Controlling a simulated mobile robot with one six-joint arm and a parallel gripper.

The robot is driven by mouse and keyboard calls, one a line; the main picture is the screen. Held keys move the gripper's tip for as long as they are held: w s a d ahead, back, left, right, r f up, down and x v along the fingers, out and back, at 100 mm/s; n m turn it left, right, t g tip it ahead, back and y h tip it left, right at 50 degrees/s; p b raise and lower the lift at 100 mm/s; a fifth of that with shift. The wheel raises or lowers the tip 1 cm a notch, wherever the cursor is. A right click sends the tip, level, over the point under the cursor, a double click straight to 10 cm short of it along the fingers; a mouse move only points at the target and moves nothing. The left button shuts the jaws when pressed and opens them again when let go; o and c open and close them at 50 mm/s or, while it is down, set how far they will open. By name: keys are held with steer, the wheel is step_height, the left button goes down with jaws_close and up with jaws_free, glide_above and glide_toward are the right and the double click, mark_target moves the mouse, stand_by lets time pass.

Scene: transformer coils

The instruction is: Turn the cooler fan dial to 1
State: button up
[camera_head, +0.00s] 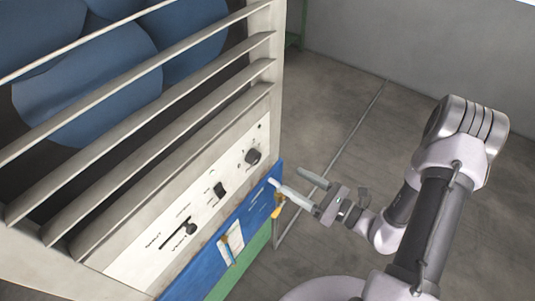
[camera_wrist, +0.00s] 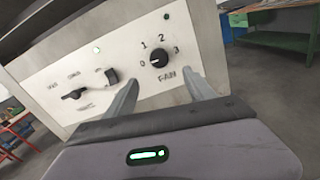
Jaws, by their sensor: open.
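The cooler fan dial (camera_wrist: 159,57) is a round black knob on the cooler's pale front panel, with 0, 1, 2 and 3 around it and FAN below. A small white mark on its left side seems to point towards 0. In the head view the dial (camera_head: 253,156) is at the panel's right end. My gripper (camera_head: 286,177) is open and empty, to the right of and a little below the dial, apart from it. In the wrist view the fingers of my gripper (camera_wrist: 162,78) stand either side below the dial.
A black switch (camera_head: 220,190) and a slider (camera_head: 190,229) sit further left on the panel. Slats (camera_head: 160,112) cover the blue fan above. A blue strip (camera_head: 195,270) runs below the panel. A green workbench (camera_wrist: 270,40) stands behind at right. The floor right of the cooler is clear.

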mark_target(257, 160)
steer(key=x, duration=1.3)
steer(key=c, duration=1.4)
